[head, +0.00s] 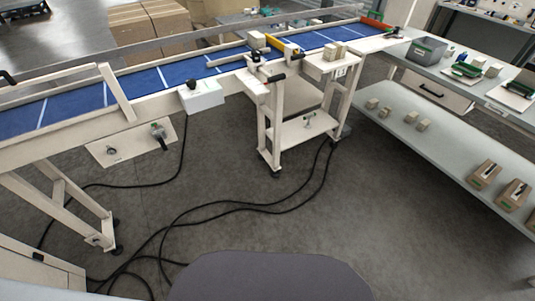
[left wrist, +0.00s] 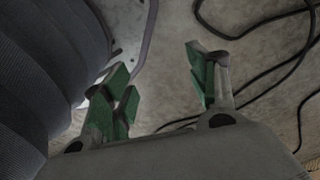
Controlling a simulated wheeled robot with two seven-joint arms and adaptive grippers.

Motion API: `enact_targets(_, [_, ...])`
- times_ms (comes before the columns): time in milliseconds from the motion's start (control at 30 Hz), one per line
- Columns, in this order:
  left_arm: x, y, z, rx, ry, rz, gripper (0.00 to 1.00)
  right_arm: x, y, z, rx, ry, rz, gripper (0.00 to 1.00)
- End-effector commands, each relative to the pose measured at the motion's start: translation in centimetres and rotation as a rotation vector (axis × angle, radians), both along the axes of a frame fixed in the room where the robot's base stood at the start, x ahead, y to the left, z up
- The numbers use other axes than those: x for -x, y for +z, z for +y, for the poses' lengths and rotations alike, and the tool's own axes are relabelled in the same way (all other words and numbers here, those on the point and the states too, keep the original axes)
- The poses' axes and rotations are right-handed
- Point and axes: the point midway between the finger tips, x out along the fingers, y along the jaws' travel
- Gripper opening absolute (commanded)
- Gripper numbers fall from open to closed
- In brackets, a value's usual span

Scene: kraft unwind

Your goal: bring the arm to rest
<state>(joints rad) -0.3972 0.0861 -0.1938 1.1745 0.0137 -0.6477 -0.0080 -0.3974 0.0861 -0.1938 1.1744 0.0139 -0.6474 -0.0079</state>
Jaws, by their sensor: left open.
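My left gripper (left wrist: 165,90) shows in the left wrist view. Its two green-padded fingers are spread apart, with nothing between them. Bare grey floor and black cables (left wrist: 270,60) lie beyond the fingertips. A dark ribbed part of my own body fills the left side of that view. In the head view neither of my grippers shows.
A blue-belted conveyor (head: 150,80) runs across the upper left of the head view. A grey workbench (head: 470,90) with a lower shelf (head: 440,140) stands at the right. Black cables (head: 240,205) lie on the floor. The floor at centre right (head: 390,220) is clear.

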Motion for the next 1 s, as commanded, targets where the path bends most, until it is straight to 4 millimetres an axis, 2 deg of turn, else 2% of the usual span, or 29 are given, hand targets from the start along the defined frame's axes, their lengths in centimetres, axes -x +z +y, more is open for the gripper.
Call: enact_targets(1000, [10.9, 3.1, 3.6, -0.024, -0.004, 0.023, 0.59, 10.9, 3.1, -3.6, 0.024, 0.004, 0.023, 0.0])
